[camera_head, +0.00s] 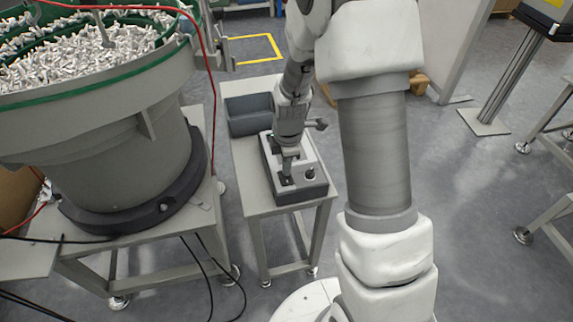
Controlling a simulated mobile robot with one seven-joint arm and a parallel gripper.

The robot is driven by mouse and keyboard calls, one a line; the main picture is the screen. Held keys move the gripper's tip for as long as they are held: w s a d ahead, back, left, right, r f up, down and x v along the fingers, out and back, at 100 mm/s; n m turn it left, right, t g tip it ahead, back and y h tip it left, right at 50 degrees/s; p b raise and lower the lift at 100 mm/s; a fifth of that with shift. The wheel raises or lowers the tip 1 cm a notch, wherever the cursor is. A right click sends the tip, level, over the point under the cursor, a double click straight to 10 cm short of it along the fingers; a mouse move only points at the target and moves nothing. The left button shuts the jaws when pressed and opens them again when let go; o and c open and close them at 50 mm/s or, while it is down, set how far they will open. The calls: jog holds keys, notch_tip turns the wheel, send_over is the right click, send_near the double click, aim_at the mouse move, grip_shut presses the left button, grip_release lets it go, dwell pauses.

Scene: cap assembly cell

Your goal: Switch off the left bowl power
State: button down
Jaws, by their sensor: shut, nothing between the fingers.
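A dark grey and light grey control box (312,188) sits on the front part of a small narrow table. It has a small black knob (310,172) near its right front corner. My gripper (287,177) points down over the box's left front part. It is shut, and its tips are at or just above the box top; I cannot tell whether they touch. It hides whatever lies under the tips. The left bowl feeder (140,150) is a large grey drum with a green rim, full of small white parts, on its own stand at left.
A dark empty bin (248,114) stands on the narrow table (246,178) behind the box. Cables hang between the feeder stand and this table. My arm fills the picture's middle right. Open floor (480,230) lies to the right, with metal stands at the right edge.

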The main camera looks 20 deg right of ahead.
aim_at(288, 180)
jog(key=shift+f+g, duration=0.35)
jog(key=shift+g, duration=0.05)
jog(key=shift+s, duration=0.15)
jog(key=shift+s+p, duration=0.3)
jog(key=shift+s, duration=0.45)
jog(key=shift+r, duration=0.1)
notch_tip(288, 180, up, 14)
jog(key=p, duration=0.5)
jog(key=shift+r+p, duration=0.15)
jog(key=shift+p, duration=0.2)
